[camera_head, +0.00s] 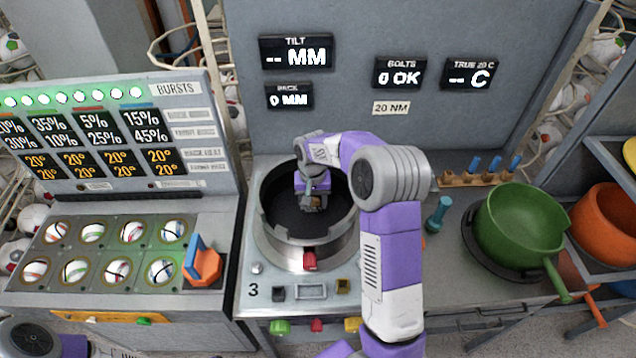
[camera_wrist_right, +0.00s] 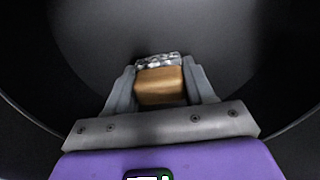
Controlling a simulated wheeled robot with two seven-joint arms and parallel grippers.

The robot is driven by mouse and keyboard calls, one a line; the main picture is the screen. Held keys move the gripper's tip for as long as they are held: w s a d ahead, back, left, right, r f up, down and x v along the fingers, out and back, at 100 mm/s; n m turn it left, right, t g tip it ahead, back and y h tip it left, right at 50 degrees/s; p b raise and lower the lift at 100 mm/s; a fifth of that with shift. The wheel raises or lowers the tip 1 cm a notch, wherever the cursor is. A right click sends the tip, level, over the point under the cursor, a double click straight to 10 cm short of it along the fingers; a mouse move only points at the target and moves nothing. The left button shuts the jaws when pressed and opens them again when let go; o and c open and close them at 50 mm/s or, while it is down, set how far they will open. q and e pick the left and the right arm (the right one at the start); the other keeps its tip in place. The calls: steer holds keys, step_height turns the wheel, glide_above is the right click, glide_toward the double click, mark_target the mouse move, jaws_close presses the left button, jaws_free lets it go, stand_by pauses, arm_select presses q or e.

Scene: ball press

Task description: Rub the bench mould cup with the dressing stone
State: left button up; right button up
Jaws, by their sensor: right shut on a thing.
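The bench mould cup (camera_head: 338,240) is a wide round metal ring with a dark hollow inside, set in the grey bench in the head view. My right gripper (camera_head: 315,200) reaches down inside it, near the middle of the hollow. In the right wrist view my right gripper (camera_wrist_right: 160,85) is shut on the dressing stone (camera_wrist_right: 160,88), a tan block with a rough grey far end. The dark curved inside of the cup fills the background there. I cannot tell whether the stone touches the cup. Only part of my left arm shows at the lower left; its gripper is out of view.
A green pot (camera_head: 520,222) stands on a dark ring to the right, beside a teal tool (camera_head: 438,213) and a wooden rack (camera_head: 470,180). To the left is a ball tray (camera_head: 110,225) with an orange piece (camera_head: 203,265). A grey display panel (camera_head: 400,140) rises behind the cup.

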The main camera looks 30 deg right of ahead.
steer(key=shift+s+d, duration=0.15)
steer(key=shift+d, duration=0.25)
step_height(320, 180, up, 3)
steer(key=shift+a+f+p, duration=0.1)
steer(key=shift+f+p, duration=0.05)
steer(key=shift+p, duration=0.7)
steer(key=shift+r+p, duration=2)
steer(key=shift+r, duration=0.65)
steer(key=shift+r, duration=0.1)
